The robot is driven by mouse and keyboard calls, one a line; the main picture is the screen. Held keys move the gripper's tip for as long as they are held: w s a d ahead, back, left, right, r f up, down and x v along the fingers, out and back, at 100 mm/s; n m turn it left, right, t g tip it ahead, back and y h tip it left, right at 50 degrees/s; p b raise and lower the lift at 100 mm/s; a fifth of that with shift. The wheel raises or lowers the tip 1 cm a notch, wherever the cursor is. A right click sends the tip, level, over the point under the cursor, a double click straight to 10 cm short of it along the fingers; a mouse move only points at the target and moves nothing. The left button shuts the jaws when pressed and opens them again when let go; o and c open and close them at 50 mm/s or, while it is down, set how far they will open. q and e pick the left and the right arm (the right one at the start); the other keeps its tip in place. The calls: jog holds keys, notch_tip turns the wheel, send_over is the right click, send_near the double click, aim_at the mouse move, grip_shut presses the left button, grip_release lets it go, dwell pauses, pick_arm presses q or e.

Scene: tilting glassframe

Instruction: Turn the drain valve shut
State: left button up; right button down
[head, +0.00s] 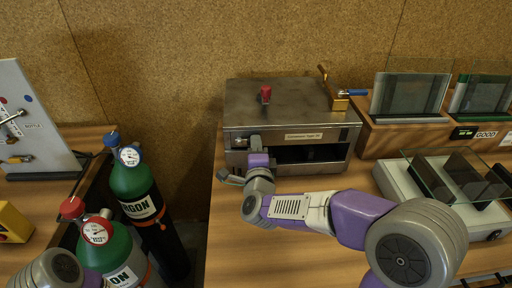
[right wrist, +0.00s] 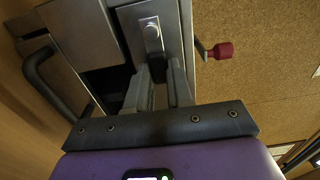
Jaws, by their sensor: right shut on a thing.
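A metal box (head: 290,112) with a label stands on the right bench. My right gripper (right wrist: 160,90) is at the box's front left corner, fingers shut on a small dark lever (right wrist: 160,98). The lever sits below a silver plate with a round-ended fitting (right wrist: 152,36), which also shows in the head view (head: 240,141). A brass valve (head: 340,101) with a blue handle (head: 357,92) stands at the box's back right, apart from my gripper. I cannot tell from the pictures which is the drain valve. My left gripper is out of view.
A dark curved handle (right wrist: 47,78) is beside my right gripper. Gas bottles (head: 138,188) stand at left. Glass panels (head: 410,95) in a wooden holder and a pale tray (head: 398,180) are at right. The bench front is clear.

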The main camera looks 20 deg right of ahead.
jog(key=c, duration=1)
grip_release()
jog(key=p+v, duration=0.1)
jog(key=v, duration=0.6)
jog(key=shift+s, duration=0.3)
jog(key=shift+a, duration=0.15)
